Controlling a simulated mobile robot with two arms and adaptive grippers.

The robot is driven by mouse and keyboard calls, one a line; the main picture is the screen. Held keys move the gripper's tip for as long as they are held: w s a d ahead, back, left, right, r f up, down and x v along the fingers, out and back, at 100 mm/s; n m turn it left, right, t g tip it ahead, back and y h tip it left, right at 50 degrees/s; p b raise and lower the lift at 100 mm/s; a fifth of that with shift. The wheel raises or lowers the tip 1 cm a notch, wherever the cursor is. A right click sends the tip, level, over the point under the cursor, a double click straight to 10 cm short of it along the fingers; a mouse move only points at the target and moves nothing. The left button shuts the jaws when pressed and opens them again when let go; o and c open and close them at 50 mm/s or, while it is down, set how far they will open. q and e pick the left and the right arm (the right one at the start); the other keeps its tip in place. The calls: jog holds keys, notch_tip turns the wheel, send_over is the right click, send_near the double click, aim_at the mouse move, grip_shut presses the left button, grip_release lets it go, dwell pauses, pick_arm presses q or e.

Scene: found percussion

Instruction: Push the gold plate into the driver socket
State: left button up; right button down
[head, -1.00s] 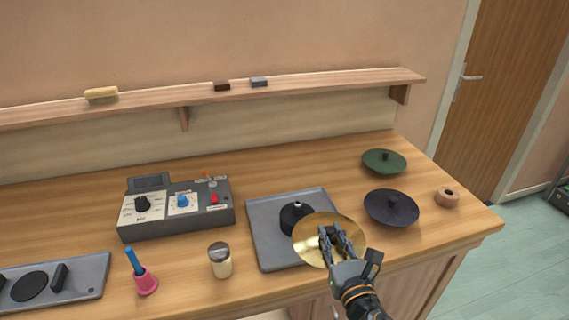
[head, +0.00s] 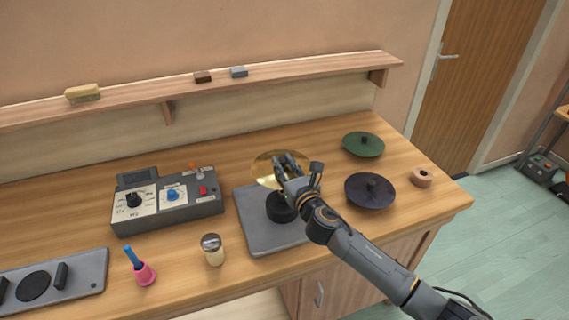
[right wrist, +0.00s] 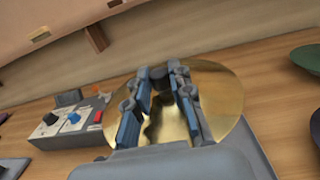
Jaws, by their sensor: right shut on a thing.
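The gold plate (head: 265,172) is a round, shiny disc held by my right gripper (head: 284,167), which is shut on its middle. In the right wrist view the plate (right wrist: 225,90) fills the space behind the fingers (right wrist: 160,100). The driver (head: 281,207) is a black, round, stubby body on a grey tray (head: 250,238). In the head view the plate overlaps the driver's upper part, and its socket is hidden. I cannot tell whether plate and driver touch. My left gripper is not in view.
A control box (head: 168,203) with knobs stands left of the tray, and a shaker (head: 213,250) in front of it. A pink-based handbell (head: 141,268) is farther left. A green plate (head: 363,145), a dark plate (head: 370,191) and a wooden ring (head: 421,178) lie to the right.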

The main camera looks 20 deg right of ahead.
jog(key=shift+f+b, duration=2.5)
jog(key=shift+f, duration=0.35)
jog(key=shift+p, duration=0.35)
jog(key=shift+f, duration=0.2)
jog(key=shift+f+b, duration=0.35)
jog(key=shift+b, duration=0.1)
jog(key=shift+f+b, duration=0.9)
jog(key=shift+f, duration=0.25)
jog(key=c, duration=1.1)
grip_release()
jog(key=shift+s, duration=0.1)
